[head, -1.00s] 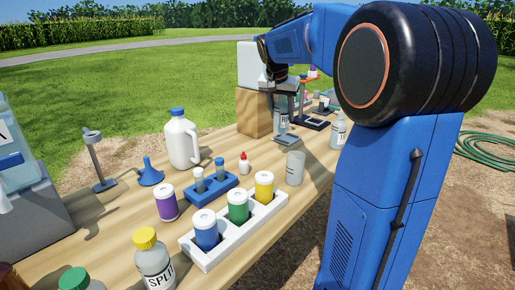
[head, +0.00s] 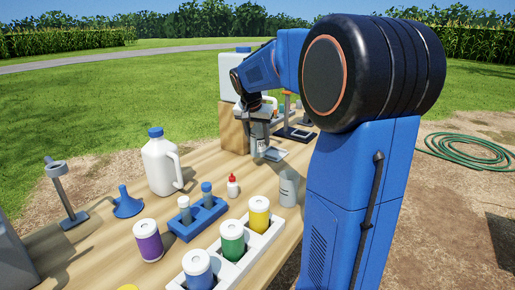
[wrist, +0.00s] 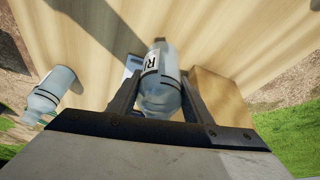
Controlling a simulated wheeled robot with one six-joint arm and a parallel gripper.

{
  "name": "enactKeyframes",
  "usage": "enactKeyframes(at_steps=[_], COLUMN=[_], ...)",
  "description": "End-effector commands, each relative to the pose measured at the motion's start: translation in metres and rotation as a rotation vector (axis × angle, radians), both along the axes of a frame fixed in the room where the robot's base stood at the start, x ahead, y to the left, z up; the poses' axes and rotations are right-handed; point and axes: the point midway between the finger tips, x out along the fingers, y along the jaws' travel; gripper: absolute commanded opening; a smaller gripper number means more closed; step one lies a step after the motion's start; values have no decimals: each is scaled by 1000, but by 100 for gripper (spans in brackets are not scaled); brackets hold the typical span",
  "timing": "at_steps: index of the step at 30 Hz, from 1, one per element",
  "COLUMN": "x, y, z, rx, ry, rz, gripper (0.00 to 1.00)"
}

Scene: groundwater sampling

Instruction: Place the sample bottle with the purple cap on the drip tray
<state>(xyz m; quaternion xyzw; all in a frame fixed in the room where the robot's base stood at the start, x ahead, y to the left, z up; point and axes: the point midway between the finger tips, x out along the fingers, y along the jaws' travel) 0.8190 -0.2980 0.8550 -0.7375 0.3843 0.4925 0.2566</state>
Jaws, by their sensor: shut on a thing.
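My gripper (head: 260,128) is shut on a clear bottle (head: 260,146) with a white label. In the wrist view the bottle (wrist: 160,85) sits between the two dark fingers, its label partly reading "RI". Its cap colour cannot be made out, and I see no purple cap in the current views. A flat grey plate (head: 275,155), possibly the drip tray, lies on the table just beside the held bottle. I cannot tell whether the bottle touches it or the table.
A wooden block (head: 234,130) with a white container (head: 236,75) stands left of my gripper. Another bottle (wrist: 48,92) shows in the wrist view. My arm hides the table's right side.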

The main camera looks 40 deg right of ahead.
Motion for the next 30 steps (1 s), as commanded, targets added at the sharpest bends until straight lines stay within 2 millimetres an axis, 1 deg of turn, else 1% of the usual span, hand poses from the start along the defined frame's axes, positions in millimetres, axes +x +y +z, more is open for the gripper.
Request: enactKeyframes(at_steps=[2,10,22,23,24,25,30], x=[0,0,0,0,0,0,0], y=[0,0,0,0,0,0,0], z=[-5,-36,-41,-40,-40,-40,-40], rx=[0,1,1,1,1,1,1], ry=[0,1,1,1,1,1,1], rz=[0,1,0,0,0,0,0], gripper=[19,19,19,52,62,64,64])
